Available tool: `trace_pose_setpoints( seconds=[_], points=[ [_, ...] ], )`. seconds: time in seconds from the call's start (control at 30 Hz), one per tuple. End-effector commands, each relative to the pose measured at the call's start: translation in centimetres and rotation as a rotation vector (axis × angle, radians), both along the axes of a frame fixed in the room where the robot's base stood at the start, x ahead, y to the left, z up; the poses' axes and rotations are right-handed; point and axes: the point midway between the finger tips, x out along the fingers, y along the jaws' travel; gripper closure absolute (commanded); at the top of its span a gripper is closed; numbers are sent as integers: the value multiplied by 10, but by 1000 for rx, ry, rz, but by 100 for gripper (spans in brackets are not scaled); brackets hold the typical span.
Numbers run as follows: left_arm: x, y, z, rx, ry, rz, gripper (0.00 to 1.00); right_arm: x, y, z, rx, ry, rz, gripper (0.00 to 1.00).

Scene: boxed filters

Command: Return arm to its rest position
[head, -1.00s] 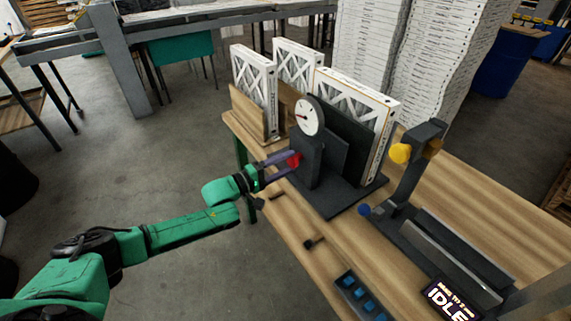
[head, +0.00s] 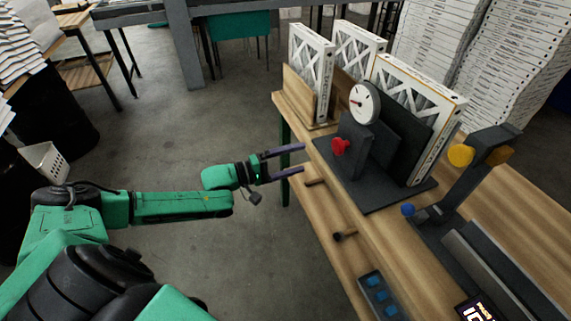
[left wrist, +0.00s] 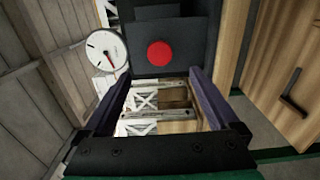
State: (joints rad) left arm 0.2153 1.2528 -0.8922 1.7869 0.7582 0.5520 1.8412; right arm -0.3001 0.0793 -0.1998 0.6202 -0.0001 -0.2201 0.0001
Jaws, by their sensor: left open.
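My left arm is green and reaches in from the left in the head view. Its gripper (head: 290,160) is open and empty, with purple fingers pointing right toward the bench's near edge, apart from the red knob (head: 340,146). In the left wrist view the open fingers (left wrist: 165,92) frame the view, with the red knob (left wrist: 160,54) ahead of them on a dark stand. A round dial (head: 364,101) sits on top of that stand; it also shows in the left wrist view (left wrist: 101,50). My right gripper is in neither view.
The wooden bench (head: 400,262) carries boxed filters (head: 313,72), a dark fixture with a yellow knob (head: 461,155) and a blue knob (head: 408,210), and a blue-button panel (head: 377,292). Drawer handles (head: 344,237) stick out at its front. Open floor (head: 255,255) lies left of the bench.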

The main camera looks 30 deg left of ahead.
Motion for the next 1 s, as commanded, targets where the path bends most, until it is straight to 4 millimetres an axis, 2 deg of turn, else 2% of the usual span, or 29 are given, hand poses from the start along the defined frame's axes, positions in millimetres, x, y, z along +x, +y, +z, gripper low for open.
trace_pose_setpoints(
  seconds=[0.1,0.2,0.67,0.77,0.87,0.97,1.0],
  points=[
    [-19,15,-1,3,3,-1,6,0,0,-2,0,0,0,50],
    [-26,21,1,-1,-1,-2,6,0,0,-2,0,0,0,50],
    [-27,22,1,-2,-1,-1,6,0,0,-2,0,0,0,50],
    [-24,24,-8,37,-18,13,6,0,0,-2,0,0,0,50],
    [-10,38,-49,231,-82,77,6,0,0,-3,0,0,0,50],
    [-5,68,-130,579,-115,166,6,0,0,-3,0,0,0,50],
    [-11,81,-166,723,-102,185,6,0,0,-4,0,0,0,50]
  ],
)
